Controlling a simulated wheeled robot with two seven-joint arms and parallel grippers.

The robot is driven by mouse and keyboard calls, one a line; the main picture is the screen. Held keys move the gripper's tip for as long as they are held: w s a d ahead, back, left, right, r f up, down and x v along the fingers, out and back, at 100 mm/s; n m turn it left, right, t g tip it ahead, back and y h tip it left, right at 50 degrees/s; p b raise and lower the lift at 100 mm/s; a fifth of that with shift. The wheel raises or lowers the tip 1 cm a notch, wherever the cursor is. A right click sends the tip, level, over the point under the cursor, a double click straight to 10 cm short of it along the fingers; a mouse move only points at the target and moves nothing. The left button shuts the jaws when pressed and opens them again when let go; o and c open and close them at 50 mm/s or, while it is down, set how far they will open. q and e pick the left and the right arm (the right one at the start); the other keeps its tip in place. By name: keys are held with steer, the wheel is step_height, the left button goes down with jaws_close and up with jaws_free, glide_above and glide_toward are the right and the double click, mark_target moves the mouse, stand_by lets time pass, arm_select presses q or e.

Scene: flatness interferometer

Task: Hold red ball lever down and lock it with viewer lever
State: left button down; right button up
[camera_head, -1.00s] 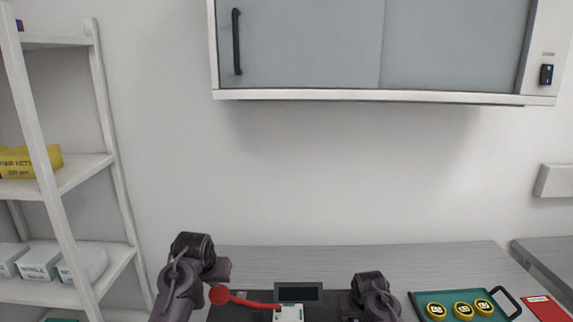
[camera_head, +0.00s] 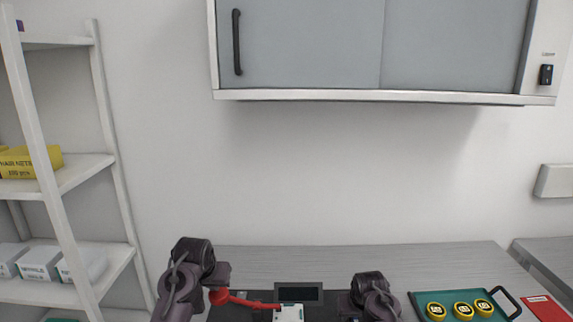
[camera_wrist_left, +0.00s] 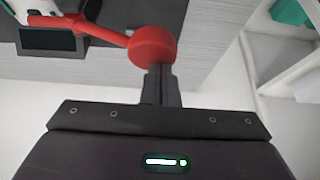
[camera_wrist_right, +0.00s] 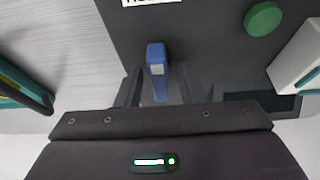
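The red ball lever (camera_head: 241,301) sticks out to the left from the white instrument (camera_head: 289,313). Its red ball also shows in the left wrist view (camera_wrist_left: 152,45). My left gripper (camera_wrist_left: 160,70) has its fingers together, with the tips at the ball and apparently touching it; nothing shows between them. In the right wrist view a blue lever (camera_wrist_right: 156,58), which looks like the viewer lever, stands between the spread fingers of my right gripper (camera_wrist_right: 158,82). The fingers are apart, with a gap on both sides of it. In the head view my wrists hide both fingertips.
A dark screen (camera_head: 298,292) stands behind the instrument. A green round knob (camera_wrist_right: 263,18) is near the right gripper. A teal tray (camera_head: 425,298) with yellow round containers and a red booklet (camera_head: 545,307) lie to the right. A white shelf (camera_head: 90,170) stands left.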

mark_target(212, 294)
arm_select(q)
steer(key=shift+s+a+f, duration=0.1)
steer(key=shift+a+f, duration=0.1)
steer(key=shift+f, duration=1.4)
arm_select(e)
steer(key=shift+a, duration=0.15)
arm_select(q)
steer(key=shift+f, duration=1.65)
steer(key=shift+r, duration=0.1)
arm_select(e)
steer(key=c, duration=0.5)
arm_select(q)
steer(key=shift+d, duration=0.15)
arm_select(e)
steer(key=n+y, duration=0.1)
steer(key=n, duration=0.3)
steer(key=shift+n+y, duration=0.4)
steer(key=shift+n+g+y, duration=0.4)
steer(key=shift+n, duration=0.7)
steer(key=n, duration=0.2)
steer(key=shift+n+g+y, duration=0.4)
